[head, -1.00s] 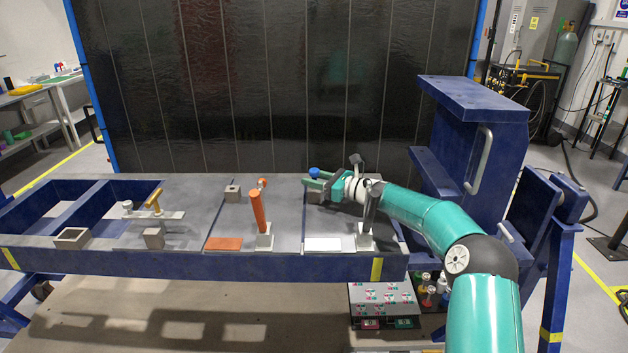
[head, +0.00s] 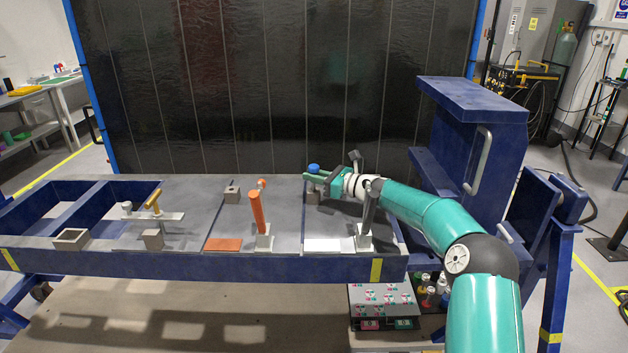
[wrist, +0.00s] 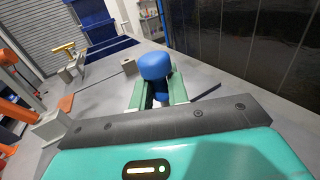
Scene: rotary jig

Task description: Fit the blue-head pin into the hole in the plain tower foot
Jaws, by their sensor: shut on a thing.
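The blue-head pin (head: 314,168) is held upright in my gripper (head: 318,178), above a small grey block (head: 313,196) at the back of the right plate. In the wrist view its round blue head (wrist: 155,65) stands above the green jaws (wrist: 158,92), which are shut on the pin. The shank is mostly hidden; I cannot tell whether its lower end clears the block. The plain grey tower (head: 370,203) stands on a pale foot (head: 364,238) at the front right, nearer than my gripper. The hole in that foot cannot be made out.
An orange tower (head: 257,212) on a similar foot (head: 264,238) stands left of the plain one. Another small block (head: 232,193) is at the back. A white pad (head: 323,244) and an orange pad (head: 223,244) lie at the front. A blue frame (head: 470,140) rises on the right.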

